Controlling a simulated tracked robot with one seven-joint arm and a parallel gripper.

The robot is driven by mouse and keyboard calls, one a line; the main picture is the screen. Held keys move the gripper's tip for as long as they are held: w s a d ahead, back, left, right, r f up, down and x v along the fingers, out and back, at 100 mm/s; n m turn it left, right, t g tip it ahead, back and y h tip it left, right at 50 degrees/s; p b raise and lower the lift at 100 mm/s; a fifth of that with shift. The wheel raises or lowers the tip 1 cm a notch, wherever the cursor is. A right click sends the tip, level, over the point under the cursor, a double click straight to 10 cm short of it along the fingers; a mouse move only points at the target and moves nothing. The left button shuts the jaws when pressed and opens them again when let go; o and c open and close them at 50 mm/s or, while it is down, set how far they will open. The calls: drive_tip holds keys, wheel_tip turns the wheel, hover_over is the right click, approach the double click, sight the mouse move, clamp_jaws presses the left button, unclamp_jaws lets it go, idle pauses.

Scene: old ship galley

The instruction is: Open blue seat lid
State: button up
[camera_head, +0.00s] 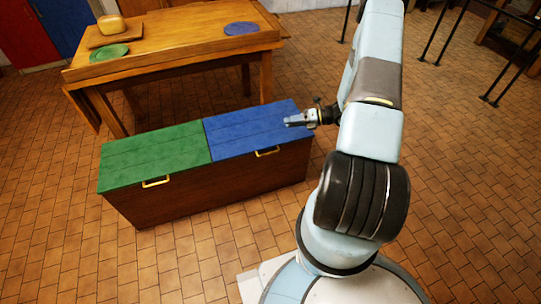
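The blue seat lid (240,138) is the right half of the top of a low wooden bench box (220,190). It lies flat and closed. A brass handle (267,152) sits at its front edge. My gripper (288,122) hangs over the right part of the blue lid, behind and to the right of the handle. It points left and is apart from the handle. I cannot tell whether it touches the lid. Its fingers are too small in view to tell if they are open.
The green lid (155,152) with its own handle (156,182) is closed on the left half. A wooden table (180,45) stands behind the bench, with a green plate (110,52), a blue plate (241,28) and a bread-like block on a board. Tiled floor in front is clear.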

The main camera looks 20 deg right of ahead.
drive_tip(key=s+d+f+m+t+h, duration=0.1)
drive_tip(key=s+f+m+t, duration=0.2)
drive_tip(key=f+m, duration=0.5)
drive_tip(key=s+d+f+m+t+h, duration=0.1)
drive_tip(key=s+f+m+t, duration=0.25)
drive_tip(key=f, duration=0.85)
drive_tip(key=x, duration=1.4)
drive_tip(key=shift+f, duration=0.4)
drive_tip(key=shift+w+g, duration=0.1)
drive_tip(key=shift+g, duration=0.15)
clamp_jaws()
